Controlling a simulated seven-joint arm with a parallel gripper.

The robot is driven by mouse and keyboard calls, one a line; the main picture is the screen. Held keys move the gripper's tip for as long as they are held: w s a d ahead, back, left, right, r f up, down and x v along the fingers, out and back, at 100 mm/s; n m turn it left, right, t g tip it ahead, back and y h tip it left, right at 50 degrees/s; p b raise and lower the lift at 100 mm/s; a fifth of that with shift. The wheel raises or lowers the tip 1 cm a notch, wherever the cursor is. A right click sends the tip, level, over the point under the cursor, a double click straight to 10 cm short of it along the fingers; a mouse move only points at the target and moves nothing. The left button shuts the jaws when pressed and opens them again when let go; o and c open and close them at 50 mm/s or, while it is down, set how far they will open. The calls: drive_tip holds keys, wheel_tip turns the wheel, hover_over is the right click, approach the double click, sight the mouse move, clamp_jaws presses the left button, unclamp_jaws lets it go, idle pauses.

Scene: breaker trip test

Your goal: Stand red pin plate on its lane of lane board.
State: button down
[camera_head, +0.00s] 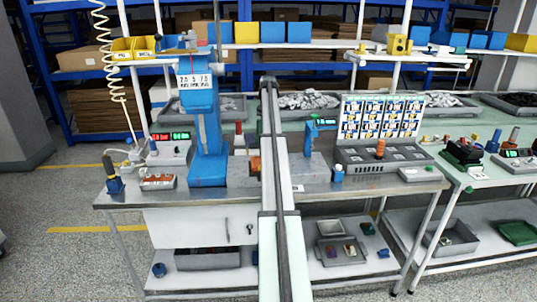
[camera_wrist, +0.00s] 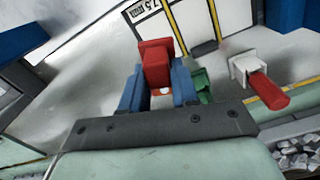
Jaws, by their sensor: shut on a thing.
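In the wrist view my gripper (camera_wrist: 157,92) has two blue fingers shut on a red piece (camera_wrist: 155,58), which I take to be the red pin plate. A small pale spot shows low on it, between the fingers. Beyond it is a white board (camera_wrist: 190,25) with yellow and dark stripes and a printed "7.5", apparently the lane board. The red piece overlaps its near edge in the picture; I cannot tell whether they touch. In the head view a white sign (camera_head: 195,81) with similar numbers shows at the blue column. My fingers are not clear there.
A white block with a red pin (camera_wrist: 267,88) stands to the right in the wrist view. A green piece (camera_wrist: 203,84) shows just behind the right finger. In the head view, a blue column (camera_head: 208,130) stands on the grey bench, with a grey panel (camera_head: 380,155) to the right.

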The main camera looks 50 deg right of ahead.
drive_tip(key=shift+w+m, duration=0.1)
drive_tip(key=shift+m, duration=0.4)
drive_tip(key=shift+f, duration=0.2)
wheel_tip(320, 180, down, 10)
drive_tip(key=shift+r, duration=0.15)
drive_tip(key=c, duration=0.8)
unclamp_jaws()
drive_tip(key=shift+c, duration=0.2)
wheel_tip(320, 180, up, 12)
drive_tip(key=shift+r, duration=0.1)
